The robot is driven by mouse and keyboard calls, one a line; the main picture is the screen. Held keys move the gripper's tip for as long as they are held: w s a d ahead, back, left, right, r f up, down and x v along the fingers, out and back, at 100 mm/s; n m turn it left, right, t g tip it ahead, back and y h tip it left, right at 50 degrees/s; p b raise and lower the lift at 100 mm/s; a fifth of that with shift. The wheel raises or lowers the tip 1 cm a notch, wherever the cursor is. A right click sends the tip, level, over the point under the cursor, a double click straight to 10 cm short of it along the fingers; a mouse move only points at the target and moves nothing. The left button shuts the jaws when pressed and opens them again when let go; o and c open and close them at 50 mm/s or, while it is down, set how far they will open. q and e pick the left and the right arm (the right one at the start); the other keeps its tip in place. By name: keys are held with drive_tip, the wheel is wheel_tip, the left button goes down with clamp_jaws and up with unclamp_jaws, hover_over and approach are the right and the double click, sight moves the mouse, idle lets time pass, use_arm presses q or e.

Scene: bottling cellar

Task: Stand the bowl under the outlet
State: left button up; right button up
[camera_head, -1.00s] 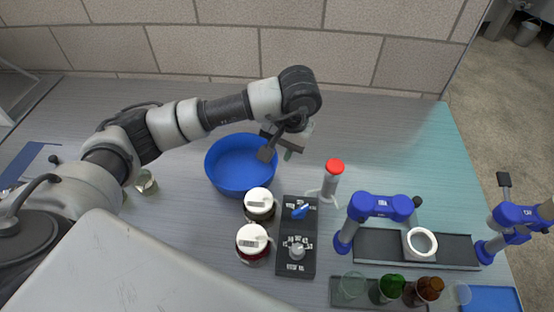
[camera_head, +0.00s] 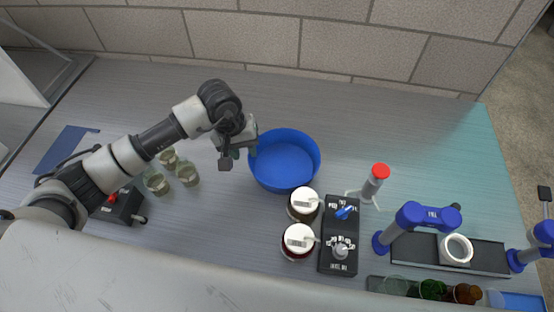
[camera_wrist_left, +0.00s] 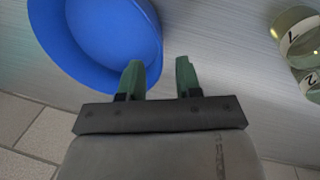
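The blue bowl (camera_head: 284,160) stands on the bench behind two white-lidded jars; it also shows in the left wrist view (camera_wrist_left: 98,40). My left gripper (camera_head: 231,157) is at the bowl's left side. In the left wrist view its green fingers (camera_wrist_left: 159,70) are apart with nothing between them, one close beside the bowl's rim. I cannot tell whether it touches. I cannot tell which part is the outlet; a black panel (camera_head: 338,235) with a blue lever and a pale knob stands right of the jars (camera_head: 303,205). My right gripper is not in view.
A red-capped stand (camera_head: 375,182) is right of the bowl. Blue jointed fixtures (camera_head: 428,217) hold a white ring farther right. Several glasses line the front edge. Small labelled glasses (camera_head: 189,175) stand left, near my left arm. The bench behind the bowl is clear.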

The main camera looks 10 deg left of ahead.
sight(252, 162)
use_arm(q)
drive_tip(key=shift+d+f, duration=0.2)
drive_tip(key=shift+f, duration=0.6)
drive_tip(key=shift+f+p, duration=0.3)
drive_tip(key=f, duration=0.1)
drive_tip(key=f+p, duration=0.1)
drive_tip(key=f, duration=0.1)
drive_tip(key=shift+w+d+f, duration=0.25)
drive_tip(key=shift+w+d, duration=0.1)
drive_tip(key=shift+d, duration=0.05)
drive_tip(key=shift+f+p, duration=0.3)
drive_tip(key=shift+f, duration=0.3)
clamp_jaws()
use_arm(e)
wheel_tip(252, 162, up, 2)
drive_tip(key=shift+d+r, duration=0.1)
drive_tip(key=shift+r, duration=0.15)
